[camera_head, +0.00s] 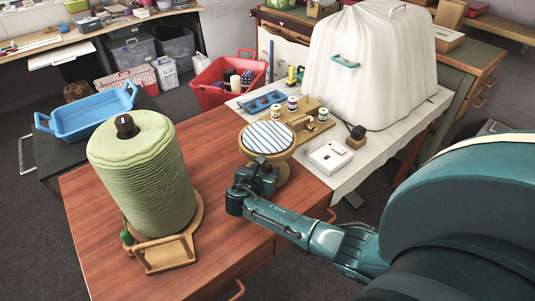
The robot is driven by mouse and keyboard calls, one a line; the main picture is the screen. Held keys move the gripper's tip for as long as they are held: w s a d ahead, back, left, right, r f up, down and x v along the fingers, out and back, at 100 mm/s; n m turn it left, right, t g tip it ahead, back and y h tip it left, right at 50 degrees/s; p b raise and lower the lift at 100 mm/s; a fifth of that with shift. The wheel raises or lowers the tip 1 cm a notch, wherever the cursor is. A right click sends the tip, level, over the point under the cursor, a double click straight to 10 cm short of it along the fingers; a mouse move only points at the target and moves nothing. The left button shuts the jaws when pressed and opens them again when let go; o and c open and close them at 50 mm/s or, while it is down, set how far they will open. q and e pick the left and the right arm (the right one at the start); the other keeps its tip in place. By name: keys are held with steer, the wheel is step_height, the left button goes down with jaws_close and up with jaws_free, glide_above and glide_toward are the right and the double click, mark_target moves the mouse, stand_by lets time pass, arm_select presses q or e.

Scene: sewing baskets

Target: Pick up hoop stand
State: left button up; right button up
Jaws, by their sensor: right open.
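The hoop stand (267,136) is upright near the red-brown table's back right edge. It has a round wooden hoop with blue-and-white striped cloth, on a wooden stem and foot (290,176). My right gripper (264,174) is low in front of the stand, just under the hoop's front rim, with its jaws open. It hides part of the stem, and I cannot tell whether it touches the stand. My left gripper is not in view.
A large green thread cone (143,180) on a wooden base (168,254) stands at the left. A wooden spool rack (309,130), a white box (330,157) and a white covered machine (371,65) are behind. Bare tabletop (222,185) lies between cone and stand.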

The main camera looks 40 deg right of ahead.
steer(key=shift+c, duration=0.3)
jaws_close()
steer(key=shift+r, duration=0.1)
